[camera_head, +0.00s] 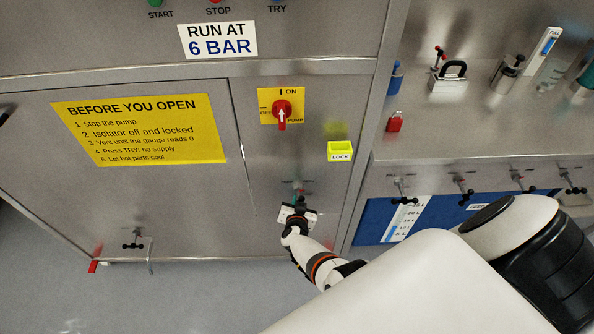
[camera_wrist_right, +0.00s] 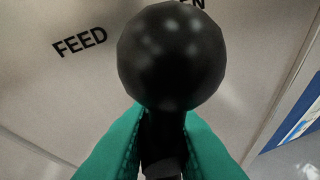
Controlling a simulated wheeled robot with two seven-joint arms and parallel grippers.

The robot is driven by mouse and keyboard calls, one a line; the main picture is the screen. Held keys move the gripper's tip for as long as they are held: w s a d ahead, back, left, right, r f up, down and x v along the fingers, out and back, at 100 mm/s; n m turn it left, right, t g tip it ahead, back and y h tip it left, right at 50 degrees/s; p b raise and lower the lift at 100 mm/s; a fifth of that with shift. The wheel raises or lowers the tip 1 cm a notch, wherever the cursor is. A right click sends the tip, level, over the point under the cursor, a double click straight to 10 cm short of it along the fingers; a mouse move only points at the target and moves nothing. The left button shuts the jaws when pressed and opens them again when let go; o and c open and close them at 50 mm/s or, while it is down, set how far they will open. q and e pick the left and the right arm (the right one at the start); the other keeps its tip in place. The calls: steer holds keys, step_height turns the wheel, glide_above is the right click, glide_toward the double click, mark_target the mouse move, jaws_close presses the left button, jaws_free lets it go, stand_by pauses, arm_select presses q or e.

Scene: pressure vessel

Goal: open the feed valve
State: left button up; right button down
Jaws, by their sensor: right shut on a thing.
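The feed valve's handle ends in a round black knob (camera_wrist_right: 170,55), large in the right wrist view. The green fingers of my right gripper (camera_wrist_right: 162,135) are shut on the dark stem just below the knob. The word FEED (camera_wrist_right: 79,41) is printed on the grey panel behind, and a second word is partly hidden by the knob. In the head view my right gripper (camera_head: 299,203) is at the lower cabinet panel, below the red isolator switch (camera_head: 282,110), and covers most of the valve. My left gripper is not in view.
Another small valve (camera_head: 133,243) is at the lower left. Several valves line the right side, below a shelf with a padlock (camera_head: 449,79). Open floor (camera_head: 180,300) lies below the cabinet.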

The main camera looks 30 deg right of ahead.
steer(key=shift+s+d+f+n+g+h, duration=0.1)
steer(key=shift+s+d+n+g+h, duration=0.15)
steer(key=shift+n+h, duration=0.45)
steer(key=shift+d, duration=0.1)
steer(key=c, duration=1.5)
jaws_free()
steer(key=shift+o, duration=0.2)
steer(key=shift+w+r+n, duration=0.1)
steer(key=shift+r+n, duration=0.1)
steer(key=shift+n, duration=0.1)
